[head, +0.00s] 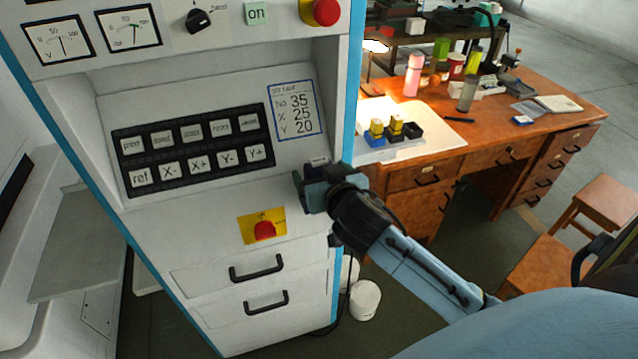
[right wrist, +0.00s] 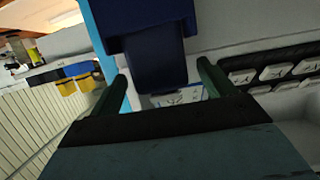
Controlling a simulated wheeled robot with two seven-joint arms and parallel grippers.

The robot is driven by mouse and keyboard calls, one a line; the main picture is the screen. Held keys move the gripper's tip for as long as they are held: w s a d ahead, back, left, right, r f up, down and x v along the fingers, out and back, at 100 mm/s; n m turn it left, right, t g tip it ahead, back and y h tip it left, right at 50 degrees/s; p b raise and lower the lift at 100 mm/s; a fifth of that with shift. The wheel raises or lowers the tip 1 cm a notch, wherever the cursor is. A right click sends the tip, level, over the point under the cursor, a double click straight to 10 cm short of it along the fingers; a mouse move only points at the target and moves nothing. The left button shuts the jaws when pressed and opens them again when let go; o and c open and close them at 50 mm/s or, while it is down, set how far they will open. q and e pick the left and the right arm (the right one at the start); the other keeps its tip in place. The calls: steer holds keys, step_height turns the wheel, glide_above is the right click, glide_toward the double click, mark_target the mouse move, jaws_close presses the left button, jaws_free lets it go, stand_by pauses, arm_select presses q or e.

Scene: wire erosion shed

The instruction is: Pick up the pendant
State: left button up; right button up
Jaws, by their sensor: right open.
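A dark blue block (right wrist: 150,45), which looks like the pendant, fills the upper middle of the right wrist view. Its narrower lower part reaches down between the fingers of my right gripper (right wrist: 163,85). The gripper is open, with a finger on either side; I cannot tell whether either finger touches it. In the head view my right gripper (head: 312,190) is at the right front edge of the machine cabinet, below the data card. My left gripper is not in view.
The grey machine cabinet (head: 215,275) has a button panel (head: 193,150), a red knob on a yellow plate (head: 263,228) and drawer handles close to my right gripper. A wooden desk (head: 480,150) stands behind at right. A white bucket (head: 365,300) and a dark cable are below.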

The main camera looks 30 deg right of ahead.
steer(key=c, duration=1.2)
steer(key=shift+w, duration=0.1)
steer(key=shift+r, duration=0.15)
